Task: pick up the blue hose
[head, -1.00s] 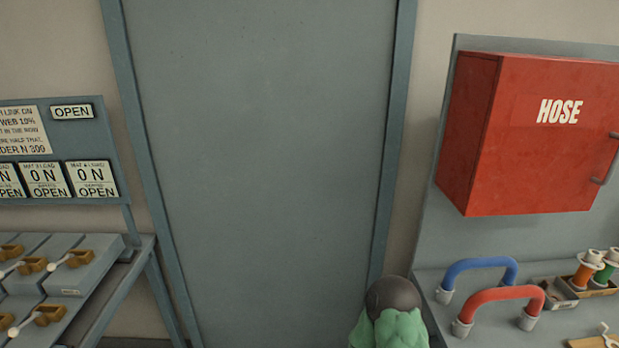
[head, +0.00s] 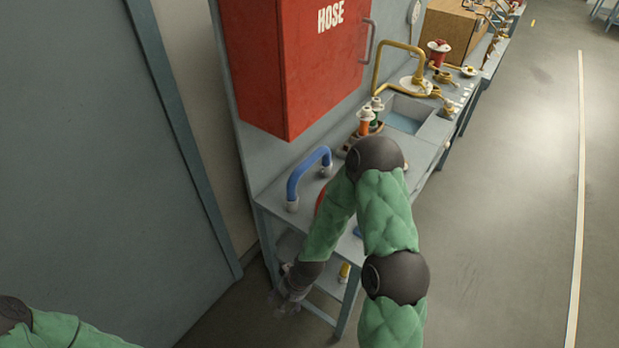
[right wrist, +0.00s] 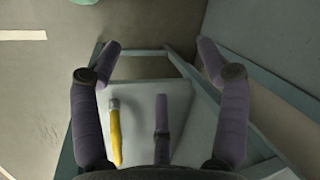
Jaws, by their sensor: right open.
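The blue hose (head: 307,173) is an arch standing on the grey bench at its near left end, with both ends in grey sockets. My right gripper (head: 286,292) hangs below and in front of it, beside the bench's lower shelf and apart from the hose. In the right wrist view my right gripper (right wrist: 157,50) is open, its two fingers spread wide with no hose between them. The blue hose does not show clearly in that view. My left gripper is out of frame; only part of my left arm shows at the lower left.
A red HOSE cabinet (head: 290,75) hangs above the bench (head: 272,200). A red hose (head: 320,199) is mostly hidden behind my right arm. A yellow item (right wrist: 115,135) lies on the lower shelf. Open floor lies right.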

